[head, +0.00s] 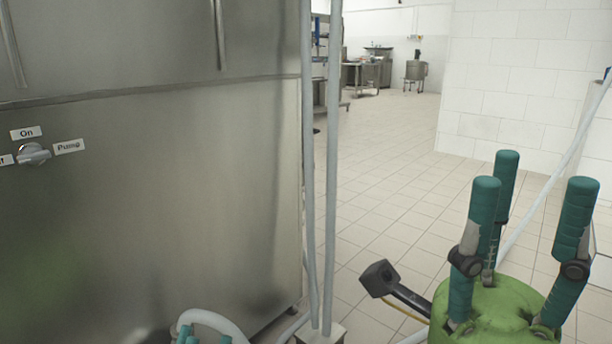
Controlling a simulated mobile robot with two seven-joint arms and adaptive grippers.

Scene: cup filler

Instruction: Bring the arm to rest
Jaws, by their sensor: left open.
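My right gripper (530,188) is upright at the lower right, with a green palm and teal fingers pointing up. Its fingers are spread apart and nothing is between them. My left gripper (203,339) shows only as small teal finger parts at the bottom edge, in front of the steel cabinet. Most of it is cut off below the picture. Both arms are hidden below the picture.
A large steel cabinet (170,200) fills the left, with a knob (34,154) labelled On and Pump. A pale hose (215,321) curves at the bottom. Vertical pipes (333,180) stand by its right edge. The tiled floor (400,200) is open behind.

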